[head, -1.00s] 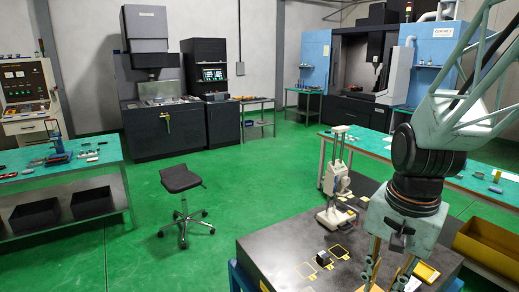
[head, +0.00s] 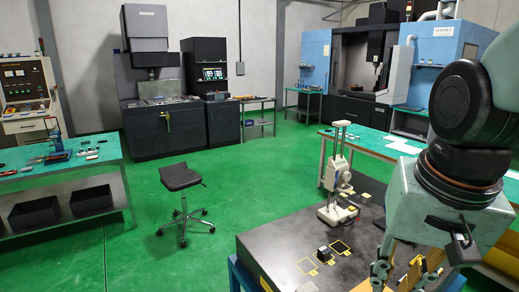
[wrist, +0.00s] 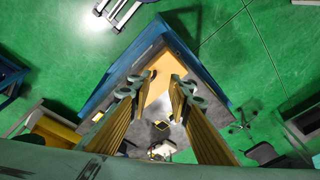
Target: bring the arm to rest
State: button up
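My gripper (head: 405,274) is at the lower right of the head view, above the right part of the dark worktable (head: 285,250). In the wrist view its two fingers (wrist: 163,77) stand apart with a gap between them. I see nothing held in it. An orange-yellow surface (wrist: 158,84) shows beyond the gap; I cannot tell how far below the fingers it lies. The lower part of the gripper is cut off by the head picture's edge.
A green-topped bench (head: 370,142) is behind. A stool (head: 182,190) stands on the open green floor at the left.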

jog(key=s+a+r+n+t+b, duration=0.1)
jog(key=s+a+r+n+b, duration=0.1)
jog(key=s, duration=0.7)
jog(key=shift+s+r+n, duration=0.15)
jog(key=shift+r+n, duration=0.55)
jog(key=shift+n, duration=0.4)
